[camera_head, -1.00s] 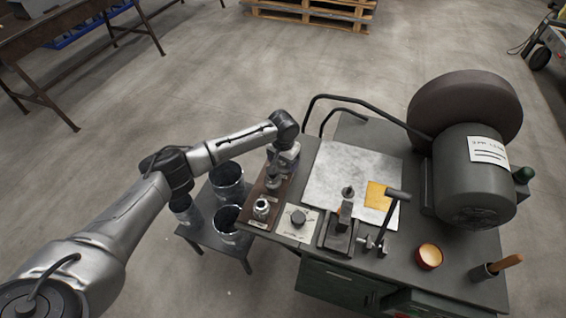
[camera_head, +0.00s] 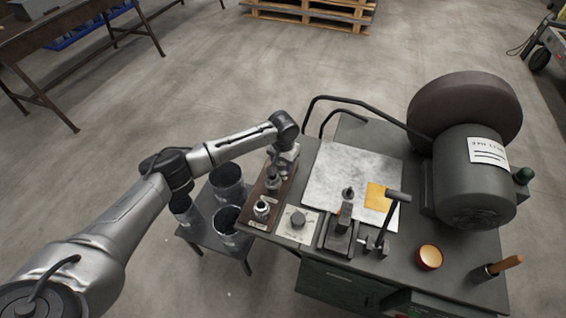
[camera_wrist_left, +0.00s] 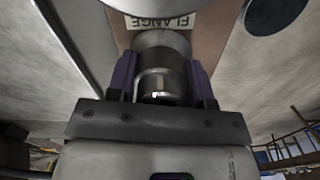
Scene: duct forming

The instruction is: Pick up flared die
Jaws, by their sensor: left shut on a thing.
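My left gripper (camera_wrist_left: 160,85) is shut on a round metal die (camera_wrist_left: 160,60) in the left wrist view. A purple finger presses on each side of its narrow shank, and a wider round part shows beyond. In the head view my left gripper (camera_head: 280,170) is over the far end of the brown die board (camera_head: 254,224). Its fingertips and the held die are hard to make out there. Another metal die (camera_head: 262,209) stands at the near end of the board. A label reading FLANGE (camera_wrist_left: 164,20) shows upside down past the held die. My right gripper is out of view.
Dark buckets (camera_head: 227,178) stand on a low table left of the bench. A small anvil-like tool (camera_head: 341,232), a pale sheet (camera_head: 345,170), an orange bowl (camera_head: 428,257) and a large grinder motor (camera_head: 470,185) are to the right.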

